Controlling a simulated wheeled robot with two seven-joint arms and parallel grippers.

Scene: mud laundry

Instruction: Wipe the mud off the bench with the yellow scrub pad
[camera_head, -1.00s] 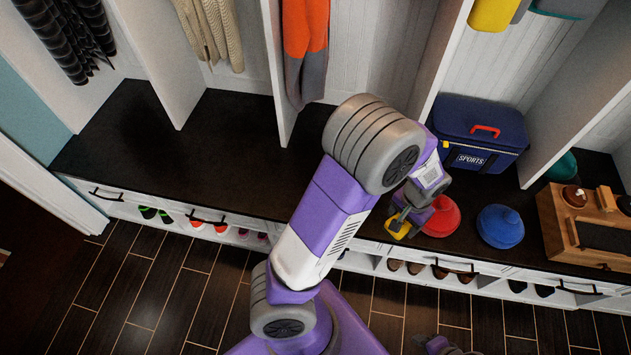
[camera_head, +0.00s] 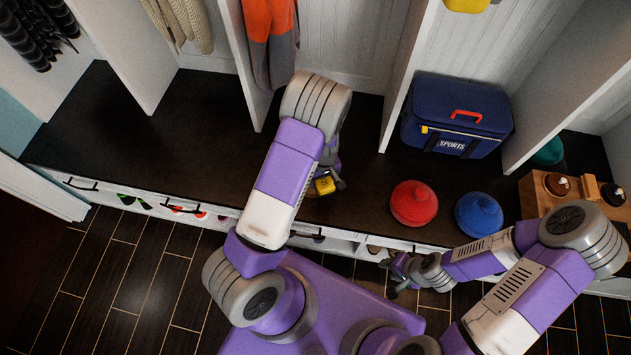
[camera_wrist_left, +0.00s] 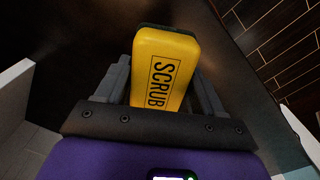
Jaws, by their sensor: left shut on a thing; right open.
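The yellow scrub pad (camera_head: 324,185) is held in my left gripper (camera_head: 332,184), over the front part of the dark bench (camera_head: 190,135). In the left wrist view the pad (camera_wrist_left: 166,70) is a yellow block marked SCRUB with a dark far end, and the fingers (camera_wrist_left: 162,88) close on its two sides. I cannot tell whether the pad touches the bench. No mud stands out clearly on the dark bench top; my left arm hides part of it. My right gripper (camera_head: 396,274) is open and empty, in front of the bench's front edge.
A red dome-shaped object (camera_head: 413,203) and a blue one (camera_head: 479,214) stand right of the pad. A blue sports cooler (camera_head: 456,117) is behind them. Upright dividers (camera_head: 408,75) split the bench. An orange and grey garment (camera_head: 271,45) hangs above. The left bench top is clear.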

